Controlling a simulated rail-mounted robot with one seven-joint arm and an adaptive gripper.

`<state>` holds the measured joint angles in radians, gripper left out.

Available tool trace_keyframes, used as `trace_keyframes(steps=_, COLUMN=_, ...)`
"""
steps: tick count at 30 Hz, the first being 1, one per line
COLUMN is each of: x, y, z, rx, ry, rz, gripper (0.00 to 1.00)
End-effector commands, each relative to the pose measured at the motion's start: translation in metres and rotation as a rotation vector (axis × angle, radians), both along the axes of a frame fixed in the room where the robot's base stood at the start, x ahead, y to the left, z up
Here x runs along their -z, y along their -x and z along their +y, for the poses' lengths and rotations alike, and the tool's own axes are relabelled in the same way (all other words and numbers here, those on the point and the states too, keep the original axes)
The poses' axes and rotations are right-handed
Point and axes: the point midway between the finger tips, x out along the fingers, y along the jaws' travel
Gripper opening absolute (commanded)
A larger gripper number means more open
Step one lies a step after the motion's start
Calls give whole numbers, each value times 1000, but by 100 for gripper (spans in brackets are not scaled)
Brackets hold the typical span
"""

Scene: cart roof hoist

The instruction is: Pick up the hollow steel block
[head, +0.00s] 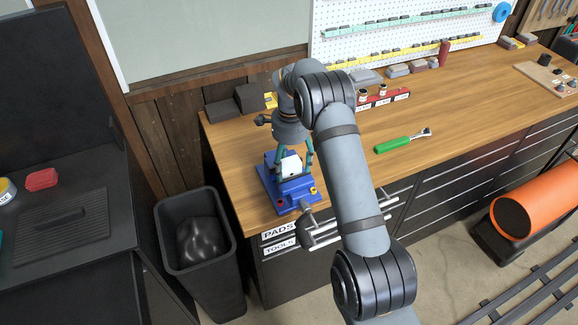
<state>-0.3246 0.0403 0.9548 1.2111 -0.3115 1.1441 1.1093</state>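A pale steel block (291,165) with a small dark hole in its face sits in a blue vise (297,187) at the left front corner of the wooden bench. I take it to be the hollow steel block. My gripper (294,172) points down over the vise. Its two teal fingers are spread, one on each side of the block. A gap seems to show between the right finger and the block; contact on the left side is not clear. The block's top is partly hidden by my gripper.
The bench (345,170) has a green-handled tool (394,145) to the right and a labelled red rack (385,100) behind. Dark blocks (236,103) lie at the back left. A black bin (203,245) stands left of the bench. Vise handles (325,234) stick out in front.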

Motion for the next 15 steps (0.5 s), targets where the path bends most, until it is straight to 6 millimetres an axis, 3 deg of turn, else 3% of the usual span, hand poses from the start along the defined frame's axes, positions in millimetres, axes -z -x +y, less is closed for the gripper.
trace_keyframes(steps=15, x=0, y=0, z=0, rx=-1, ry=0, rz=0, gripper=37)
